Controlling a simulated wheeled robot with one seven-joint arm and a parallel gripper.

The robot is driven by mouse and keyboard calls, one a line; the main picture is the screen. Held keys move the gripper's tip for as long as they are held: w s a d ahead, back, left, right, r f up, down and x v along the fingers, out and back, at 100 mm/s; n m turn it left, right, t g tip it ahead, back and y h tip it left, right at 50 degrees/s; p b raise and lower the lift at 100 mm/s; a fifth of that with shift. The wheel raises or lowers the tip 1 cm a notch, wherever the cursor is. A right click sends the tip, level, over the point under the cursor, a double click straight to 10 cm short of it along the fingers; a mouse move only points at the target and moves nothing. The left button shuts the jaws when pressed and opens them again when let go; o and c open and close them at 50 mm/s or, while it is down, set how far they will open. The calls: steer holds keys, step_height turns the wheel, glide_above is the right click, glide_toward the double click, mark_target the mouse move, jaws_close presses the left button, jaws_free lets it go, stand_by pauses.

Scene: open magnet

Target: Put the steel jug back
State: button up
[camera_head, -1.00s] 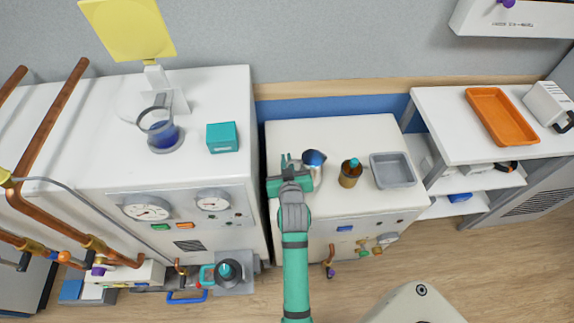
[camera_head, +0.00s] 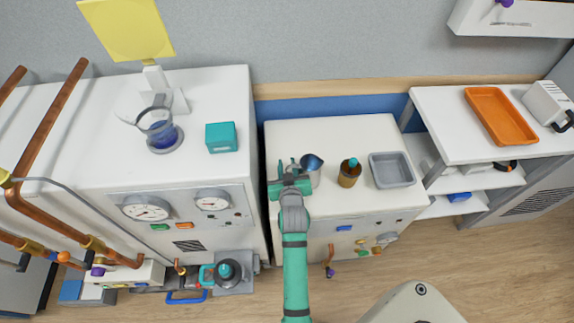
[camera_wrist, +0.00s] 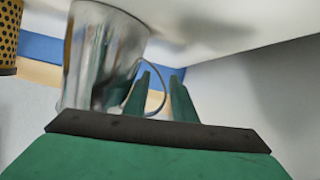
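The steel jug (camera_head: 312,164) stands on the white cabinet top (camera_head: 350,132), left of the brown bottle. It is shiny, with a bluish look inside. In the wrist view the jug (camera_wrist: 97,58) fills the upper left, and its thin curved handle (camera_wrist: 161,98) reaches towards my fingers. My gripper (camera_head: 287,166) is just left of the jug, on its handle side. In the wrist view my green gripper fingers (camera_wrist: 161,82) are apart, with the handle's curve showing in the gap between them. Whether a finger touches the handle is not clear.
A brown bottle (camera_head: 349,173) with a teal cap and a grey tray (camera_head: 394,155) stand right of the jug. On the left cabinet are a teal box (camera_head: 222,137) and a flask (camera_head: 158,128) with blue liquid. The cabinet top behind the jug is free.

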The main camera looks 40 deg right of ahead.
steer(key=v, duration=1.2)
steer(key=shift+w, duration=0.15)
steer(key=shift+r, duration=0.1)
